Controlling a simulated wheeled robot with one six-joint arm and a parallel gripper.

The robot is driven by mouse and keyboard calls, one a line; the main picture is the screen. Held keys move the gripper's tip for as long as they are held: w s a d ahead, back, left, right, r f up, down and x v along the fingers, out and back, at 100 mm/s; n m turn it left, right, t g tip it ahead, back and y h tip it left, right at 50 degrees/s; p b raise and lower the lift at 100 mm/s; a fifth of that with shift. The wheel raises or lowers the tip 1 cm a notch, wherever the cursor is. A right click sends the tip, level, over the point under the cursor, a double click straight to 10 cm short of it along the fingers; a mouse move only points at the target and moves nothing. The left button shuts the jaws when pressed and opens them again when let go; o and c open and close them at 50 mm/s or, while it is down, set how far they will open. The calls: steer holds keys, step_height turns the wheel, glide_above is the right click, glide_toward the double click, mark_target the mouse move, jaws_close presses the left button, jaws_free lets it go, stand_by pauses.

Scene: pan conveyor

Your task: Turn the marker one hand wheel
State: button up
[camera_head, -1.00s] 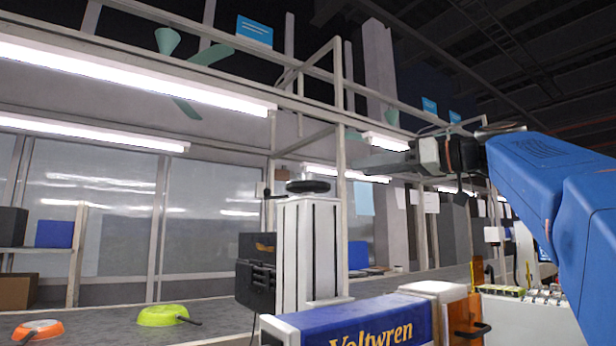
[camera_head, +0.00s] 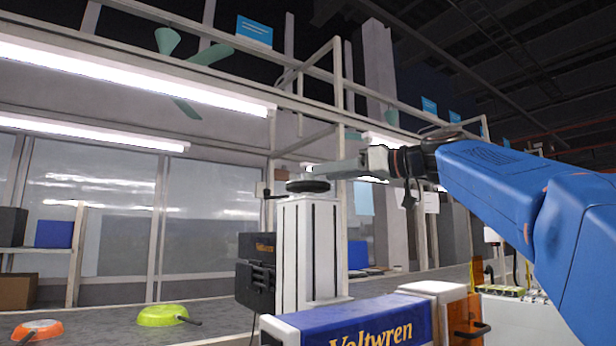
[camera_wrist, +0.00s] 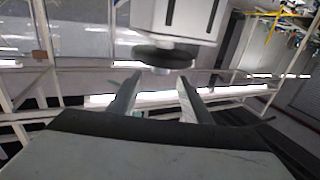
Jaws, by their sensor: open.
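A black round hand wheel (camera_head: 308,186) lies flat on top of a white column (camera_head: 308,245) in the head view. I cannot make out a marker label on it. In the wrist view the picture is upside down, and the wheel (camera_wrist: 163,56) shows just ahead of the fingertips, under the white column (camera_wrist: 180,18). My gripper (camera_head: 318,168) is at the wheel's upper right in the head view. The wrist view shows my gripper (camera_wrist: 157,84) open and empty, one finger toward each side of the wheel. I cannot tell if a finger touches the wheel.
A black box (camera_head: 256,286) is fixed to the column's left side. A green pan (camera_head: 163,315) and an orange pan (camera_head: 37,330) lie on the grey conveyor at the left. A blue Voltwren unit (camera_head: 350,324) stands in front. Frame beams and lamps run above.

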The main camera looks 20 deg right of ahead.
mark_target(308, 175)
steer(key=shift+x, duration=3.45)
steer(key=shift+s+a, duration=0.1)
steer(key=c, duration=1.1)
